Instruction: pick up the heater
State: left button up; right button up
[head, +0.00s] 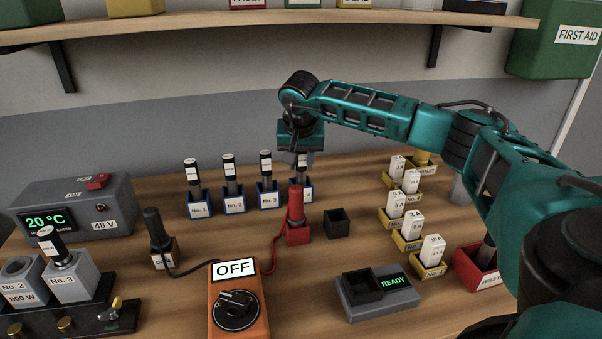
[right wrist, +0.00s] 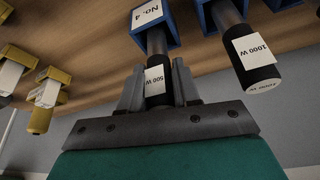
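A black-capped heater labelled 500 W (right wrist: 156,82) stands in the blue No. 4 holder (right wrist: 152,14); in the head view, the No. 4 holder (head: 308,195) is partly hidden by the red plug. My right gripper (head: 302,153) is over this heater, pointing down. In the right wrist view, the fingers of my right gripper (right wrist: 159,92) lie on both sides of its cap, very close; I cannot tell whether they press on it. More heaters stand in the blue holders No. 1 (head: 199,208), No. 2 (head: 234,202) and No. 3 (head: 267,198). My left gripper is not in view.
A red plug (head: 296,205) stands just in front of the No. 4 holder, beside an empty black holder (head: 337,224). The orange OFF switch box (head: 238,315) and READY tester (head: 385,305) are nearer. Yellow holders (head: 408,242) stand at right; a shelf (head: 250,19) runs above.

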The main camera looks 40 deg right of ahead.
grip_shut()
jog(key=shift+r, duration=0.15)
